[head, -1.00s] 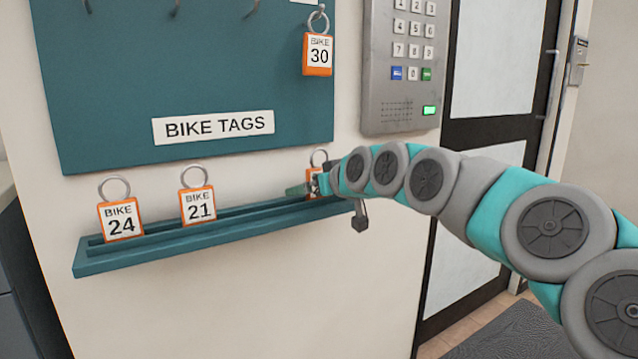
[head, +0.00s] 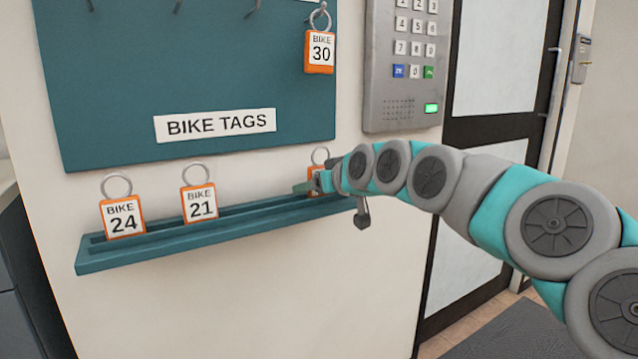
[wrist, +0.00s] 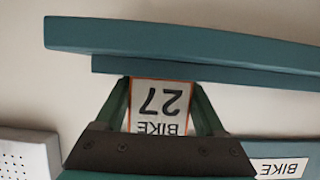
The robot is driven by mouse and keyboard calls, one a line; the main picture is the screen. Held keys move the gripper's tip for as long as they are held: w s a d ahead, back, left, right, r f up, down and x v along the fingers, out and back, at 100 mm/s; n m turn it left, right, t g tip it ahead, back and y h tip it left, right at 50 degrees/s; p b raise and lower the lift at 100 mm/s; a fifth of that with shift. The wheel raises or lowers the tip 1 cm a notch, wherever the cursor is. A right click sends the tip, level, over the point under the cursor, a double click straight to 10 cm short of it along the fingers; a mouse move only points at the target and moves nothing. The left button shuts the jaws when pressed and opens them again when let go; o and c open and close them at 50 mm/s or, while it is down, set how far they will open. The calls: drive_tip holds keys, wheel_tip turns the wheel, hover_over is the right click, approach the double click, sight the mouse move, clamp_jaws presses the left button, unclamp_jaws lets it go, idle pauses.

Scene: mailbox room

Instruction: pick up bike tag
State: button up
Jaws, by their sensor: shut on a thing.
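A bike tag reading 27 (wrist: 160,98) shows upside down in the wrist view, between the two fingers of my gripper (wrist: 163,105). The fingers are shut on its sides. In the head view this tag (head: 311,172) is at the right end of the teal ledge (head: 150,254), mostly hidden by my gripper (head: 318,184); its metal ring shows above. Tags 24 (head: 122,217) and 21 (head: 199,203) stand upright in the ledge to the left. Tag 30 (head: 319,53) hangs from a hook on the teal board above.
The teal board (head: 180,70) with hooks and a BIKE TAGS label (head: 215,125) is above the ledge. A keypad (head: 404,70) is on the wall to the right, beside a dark-framed door (head: 492,130). The wall below the ledge is clear.

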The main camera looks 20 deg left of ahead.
sight(315, 170)
drive_tip(key=shift+r, duration=0.15)
drive_tip(key=shift+r, duration=1.55)
drive_tip(key=shift+s+d+r, duration=0.1)
drive_tip(key=shift+s, duration=0.1)
drive_tip(key=s+d+r+b, duration=0.1)
drive_tip(key=s+d, duration=0.8)
drive_tip(key=s, duration=0.3)
drive_tip(key=shift+s+r, duration=0.2)
drive_tip(key=shift+s, duration=0.15)
